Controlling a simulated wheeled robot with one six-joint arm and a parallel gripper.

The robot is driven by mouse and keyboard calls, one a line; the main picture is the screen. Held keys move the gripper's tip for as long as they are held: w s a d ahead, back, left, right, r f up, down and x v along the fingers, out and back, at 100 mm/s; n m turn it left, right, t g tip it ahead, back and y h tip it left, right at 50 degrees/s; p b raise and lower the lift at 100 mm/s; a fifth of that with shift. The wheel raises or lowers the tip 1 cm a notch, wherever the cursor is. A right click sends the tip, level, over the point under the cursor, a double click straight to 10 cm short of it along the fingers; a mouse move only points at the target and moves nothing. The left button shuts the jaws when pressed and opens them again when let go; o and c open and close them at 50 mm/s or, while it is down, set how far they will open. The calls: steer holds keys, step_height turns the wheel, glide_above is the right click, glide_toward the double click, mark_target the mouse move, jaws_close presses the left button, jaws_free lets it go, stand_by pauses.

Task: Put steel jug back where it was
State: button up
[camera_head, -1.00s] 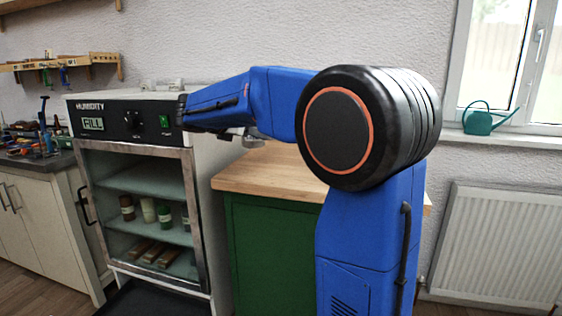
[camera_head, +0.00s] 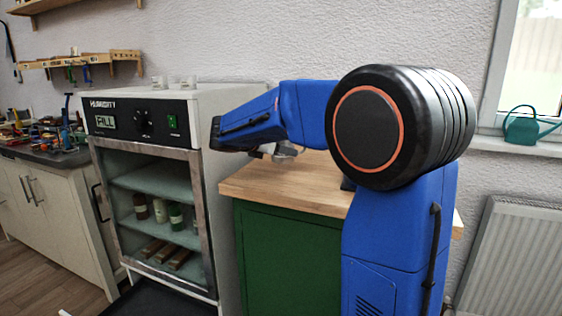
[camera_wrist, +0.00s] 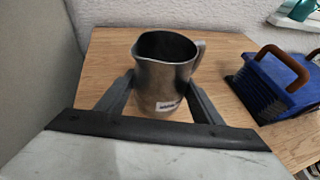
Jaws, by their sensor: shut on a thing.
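The steel jug (camera_wrist: 165,75) is a grey metal jug with a handle on its right and a small label low on its side. It is upright over the wooden worktop (camera_wrist: 105,60) in the wrist view. My gripper (camera_wrist: 160,88) is shut on it, one finger on each side of its body. I cannot tell whether the base of the jug touches the wood. In the head view my gripper (camera_head: 275,151) is small and partly hidden by my arm, over the left part of the worktop (camera_head: 265,190).
A blue object with brown handles (camera_wrist: 275,85) stands right of the jug. The humidity cabinet (camera_head: 145,122), with an open front and bottles inside, stands left of the green-sided bench (camera_head: 285,255). A teal watering can (camera_head: 525,127) is on the sill. Wood left of the jug is clear.

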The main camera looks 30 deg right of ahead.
mark_target(275, 158)
steer(key=shift+f, duration=1.8)
steer(key=shift+f, duration=0.15)
steer(key=o, duration=1.3)
steer(key=shift+a+r, duration=0.15)
steer(key=shift+r, duration=0.05)
steer(key=v, duration=1.1)
steer(key=shift+s+a+r, duration=0.1)
steer(key=shift+s+a, duration=0.05)
steer(key=shift+a, duration=0.15)
steer(key=shift+a, duration=0.15)
